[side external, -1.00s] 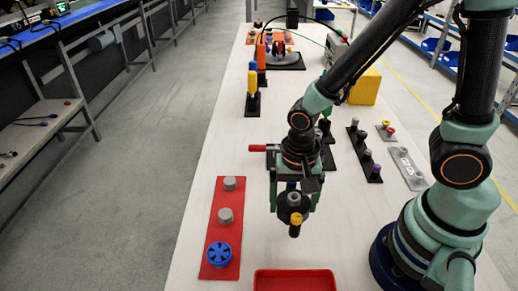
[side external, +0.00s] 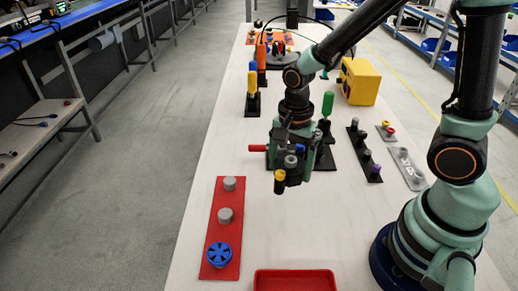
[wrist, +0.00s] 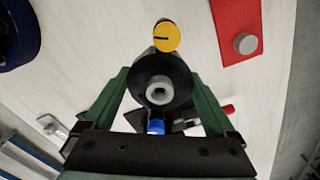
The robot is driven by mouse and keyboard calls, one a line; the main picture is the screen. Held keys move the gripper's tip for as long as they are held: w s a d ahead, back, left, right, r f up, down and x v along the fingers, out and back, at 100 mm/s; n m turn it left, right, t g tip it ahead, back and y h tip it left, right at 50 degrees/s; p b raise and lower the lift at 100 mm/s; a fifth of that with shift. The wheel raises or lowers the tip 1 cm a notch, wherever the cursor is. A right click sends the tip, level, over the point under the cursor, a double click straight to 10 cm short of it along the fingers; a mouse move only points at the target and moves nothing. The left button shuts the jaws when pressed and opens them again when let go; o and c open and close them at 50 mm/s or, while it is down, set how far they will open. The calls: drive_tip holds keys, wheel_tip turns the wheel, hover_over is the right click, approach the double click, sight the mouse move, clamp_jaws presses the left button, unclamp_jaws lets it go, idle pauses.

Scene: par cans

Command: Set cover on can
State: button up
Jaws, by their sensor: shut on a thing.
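My gripper (side external: 288,165) is shut on a black round part (wrist: 160,84) and holds it above the table. In the wrist view the part sits between the two green fingers, with a grey hex centre, a yellow knob (wrist: 166,37) on one side and a blue piece (wrist: 155,127) on the other. I cannot tell for sure whether this part is the cover, or which thing is the can. A black plate with a red handle (side external: 257,148) is partly hidden behind my gripper.
A red plate (side external: 224,200) with two grey pegs and a blue wheel (side external: 219,254) lies at front left. A red tray (side external: 295,281) is at the front. Black strips with knobs and a yellow box (side external: 361,82) stand right. The table between plate and tray is clear.

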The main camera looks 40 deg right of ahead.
drive_tip(key=w+d+r+m, duration=0.1)
drive_tip(key=w+d+m, duration=0.1)
drive_tip(key=d, duration=0.3)
drive_tip(key=w+d+r+m, duration=0.2)
drive_tip(key=d+m, duration=0.3)
drive_tip(key=w+d+r+m, duration=0.2)
drive_tip(key=d+m, duration=0.2)
drive_tip(key=d, duration=0.2)
drive_tip(key=shift+r, duration=0.1)
drive_tip(key=shift+d+r+m, duration=0.1)
drive_tip(key=shift+d+m, duration=0.45)
drive_tip(key=shift+m, duration=0.05)
drive_tip(key=shift+f, duration=3.3)
drive_tip(key=shift+f, duration=0.1)
drive_tip(key=o, duration=0.9)
drive_tip(key=shift+s, duration=0.1)
